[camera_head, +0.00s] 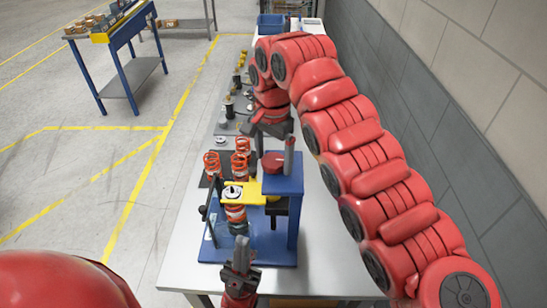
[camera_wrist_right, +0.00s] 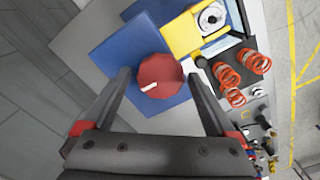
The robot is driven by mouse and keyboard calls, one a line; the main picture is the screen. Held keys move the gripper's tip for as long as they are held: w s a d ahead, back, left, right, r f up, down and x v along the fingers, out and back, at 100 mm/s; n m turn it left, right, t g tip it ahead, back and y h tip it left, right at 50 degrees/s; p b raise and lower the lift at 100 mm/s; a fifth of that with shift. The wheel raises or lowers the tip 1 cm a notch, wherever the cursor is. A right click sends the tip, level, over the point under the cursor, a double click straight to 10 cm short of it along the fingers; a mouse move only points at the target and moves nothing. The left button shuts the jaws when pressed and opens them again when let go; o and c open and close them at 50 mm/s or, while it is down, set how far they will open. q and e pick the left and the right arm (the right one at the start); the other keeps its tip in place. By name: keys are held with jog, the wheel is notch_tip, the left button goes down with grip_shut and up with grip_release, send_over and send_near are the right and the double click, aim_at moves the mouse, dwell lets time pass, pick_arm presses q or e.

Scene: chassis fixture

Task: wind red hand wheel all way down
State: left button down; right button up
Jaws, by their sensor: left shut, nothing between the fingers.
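The red hand wheel (camera_head: 272,162) sits on top of the blue press fixture (camera_head: 284,183). In the right wrist view the wheel (camera_wrist_right: 158,72) is a red disc with a pale mark, seen between my right gripper's fingers. My right gripper (camera_head: 274,146) is open above the wheel, with a small gap on each side in the wrist view. A yellow plate (camera_head: 252,190) on the fixture lies over an orange coil spring (camera_head: 235,212). My left gripper (camera_head: 241,250) is shut and empty, upright in front of the fixture's base.
Orange springs (camera_head: 212,163) stand left of the fixture. Small dark parts (camera_head: 229,107) line the table (camera_head: 187,240) farther back. Blue and white bins (camera_head: 271,24) are at the far end. A grey wall (camera_head: 400,85) runs along the right. The table's front left is clear.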

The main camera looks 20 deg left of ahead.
jog(key=c, duration=1.2)
jog(key=shift+f+m+b, duration=0.2)
jog(key=shift+m+b, duration=0.1)
jog(key=shift+b, duration=0.15)
jog(key=shift+c, duration=0.3)
jog(key=shift+f+m+b, duration=0.1)
jog(key=shift+m+b, duration=0.4)
jog(key=shift+b, duration=0.05)
jog(key=m, duration=0.2)
jog(key=shift+r+m, duration=0.25)
jog(key=shift+m, duration=0.05)
jog(key=m, duration=0.4)
jog(key=shift+m, duration=0.4)
jog(key=m, duration=0.3)
jog(key=shift+m, duration=0.3)
jog(key=m, duration=0.4)
jog(key=o, duration=1.3)
jog(key=shift+o, duration=0.2)
